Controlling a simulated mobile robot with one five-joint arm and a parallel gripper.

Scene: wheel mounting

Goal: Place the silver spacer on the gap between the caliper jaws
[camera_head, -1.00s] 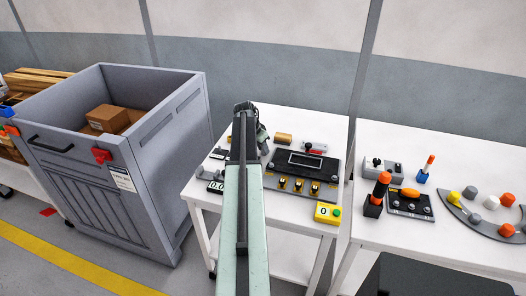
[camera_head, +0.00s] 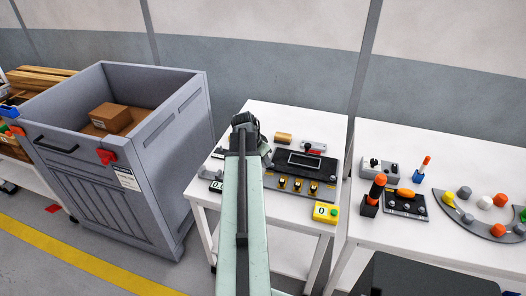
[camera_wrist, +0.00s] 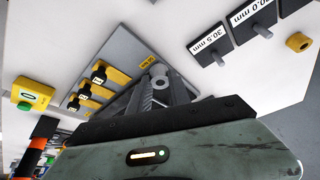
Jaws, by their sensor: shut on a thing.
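In the wrist view my gripper (camera_wrist: 159,78) is shut on a small silver round part (camera_wrist: 159,70), which looks like the spacer and shows between the fingertips. In the head view my gripper (camera_head: 247,124) is at the arm's far end, over the left part of the white table (camera_head: 228,118), and the arm hides the spacer. A dark panel (camera_head: 299,175) with a display and yellow-black blocks lies to its right. I cannot make out the caliper jaws or their gap; the arm and gripper cover part of that area.
Black plates marked 30.5 mm (camera_wrist: 208,42) and 30.0 mm (camera_wrist: 247,22) lie on the tabletop, with a brass-coloured part (camera_wrist: 298,42) near them. A yellow box with a green button (camera_head: 326,212) stands at the table's front right. A large grey bin (camera_head: 165,215) stands left.

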